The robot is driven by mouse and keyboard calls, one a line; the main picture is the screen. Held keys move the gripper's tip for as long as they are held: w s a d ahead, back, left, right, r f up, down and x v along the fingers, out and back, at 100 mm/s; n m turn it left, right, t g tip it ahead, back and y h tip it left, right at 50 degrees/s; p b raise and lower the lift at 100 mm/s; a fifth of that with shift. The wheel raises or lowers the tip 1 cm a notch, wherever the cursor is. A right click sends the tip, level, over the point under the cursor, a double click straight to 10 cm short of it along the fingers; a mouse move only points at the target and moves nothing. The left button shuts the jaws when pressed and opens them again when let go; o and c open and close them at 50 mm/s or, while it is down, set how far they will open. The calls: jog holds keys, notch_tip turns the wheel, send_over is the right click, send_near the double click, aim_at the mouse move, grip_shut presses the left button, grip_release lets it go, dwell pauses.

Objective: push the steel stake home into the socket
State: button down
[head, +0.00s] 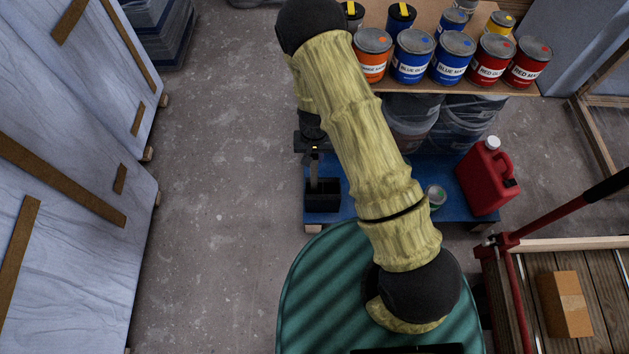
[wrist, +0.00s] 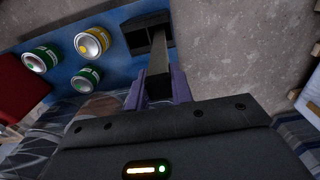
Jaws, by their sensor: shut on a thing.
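The steel stake (wrist: 158,62) is a grey flat-sided bar. My gripper (wrist: 158,80) is shut on it, with a purple finger on each side. The stake's far end meets the dark socket (wrist: 137,33) in the wrist view; how deep it sits is hidden. In the head view the stake (head: 314,168) stands roughly upright at the black, box-like socket (head: 322,203), on the blue board's left end. My gripper (head: 309,146) is mostly hidden under my arm there.
The blue board (head: 400,200) also carries a can (head: 435,196) and a red jerrycan (head: 487,180). Several paint cans (head: 412,55) stand on a wooden shelf (head: 510,88) behind. Several cans, one of them yellow (wrist: 92,42), show in the wrist view. Concrete floor at left is clear.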

dwell(0.3)
notch_tip(320, 180, up, 18)
jog(key=p, duration=0.4)
jog(key=shift+p, duration=0.35)
jog(key=w+d, duration=0.4)
jog(key=d, duration=0.9)
jog(key=shift+w+d+f, duration=0.15)
jog(key=shift+d+f, duration=0.05)
jog(key=shift+d, duration=0.1)
